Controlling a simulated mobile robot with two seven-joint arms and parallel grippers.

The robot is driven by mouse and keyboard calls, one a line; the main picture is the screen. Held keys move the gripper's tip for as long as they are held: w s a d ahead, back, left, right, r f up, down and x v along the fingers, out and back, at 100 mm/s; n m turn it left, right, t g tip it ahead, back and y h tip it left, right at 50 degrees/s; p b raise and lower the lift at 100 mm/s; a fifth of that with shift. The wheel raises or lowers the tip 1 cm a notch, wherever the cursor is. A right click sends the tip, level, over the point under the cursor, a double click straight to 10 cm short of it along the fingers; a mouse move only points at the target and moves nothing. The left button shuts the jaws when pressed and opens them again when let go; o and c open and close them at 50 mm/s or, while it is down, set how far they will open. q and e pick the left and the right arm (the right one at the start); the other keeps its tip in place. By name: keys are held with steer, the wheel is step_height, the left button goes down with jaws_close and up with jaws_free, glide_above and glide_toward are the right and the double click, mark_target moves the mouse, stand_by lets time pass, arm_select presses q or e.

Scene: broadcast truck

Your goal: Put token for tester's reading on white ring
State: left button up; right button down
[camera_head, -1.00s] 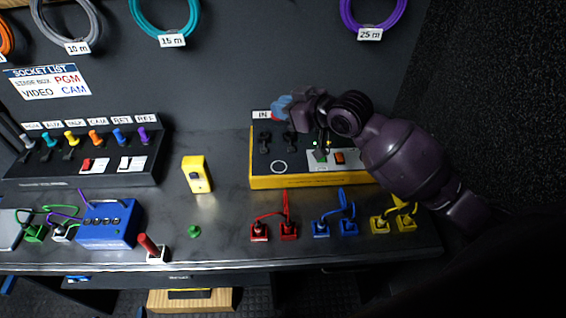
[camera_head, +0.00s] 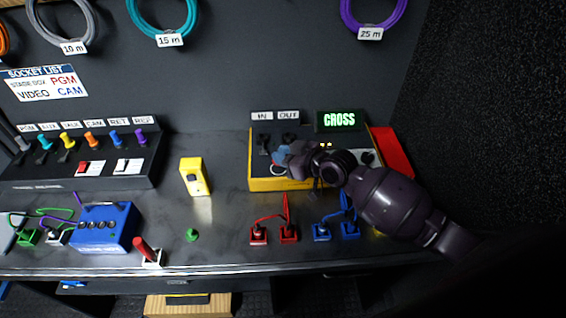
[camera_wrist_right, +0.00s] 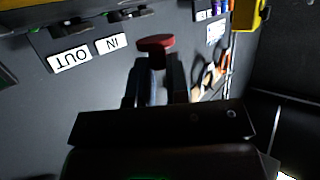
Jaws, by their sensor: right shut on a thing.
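My right gripper (camera_head: 279,157) is shut on a red token (camera_wrist_right: 156,43), whose flat round top shows between the fingers in the right wrist view. In the head view it is over the near left part of the yellow-edged tester (camera_head: 262,184). The white ring (camera_head: 277,171) on the tester is just below the fingertips and partly covered by them. I cannot tell whether the token touches it. The tester's lit display (camera_head: 339,121) reads CROSS in green. A green token (camera_head: 192,235) stands on the bench. My left gripper is not in view.
A yellow handheld device (camera_head: 195,177) stands left of the tester. Red plugs (camera_head: 288,235) and blue plugs (camera_head: 349,229) with cables line the bench front. A blue box (camera_head: 106,227) and a black socket panel (camera_head: 128,150) are at left. A red panel (camera_head: 393,150) is right of the tester.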

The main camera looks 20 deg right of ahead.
steer(key=shift+f, duration=1.4)
steer(key=shift+f+b, duration=0.2)
steer(key=shift+b, duration=0.15)
steer(key=c, duration=1.1)
jaws_free()
steer(key=shift+r, duration=0.15)
steer(key=shift+s+d+r, duration=0.15)
steer(key=v, duration=0.7)
steer(key=shift+p, duration=0.3)
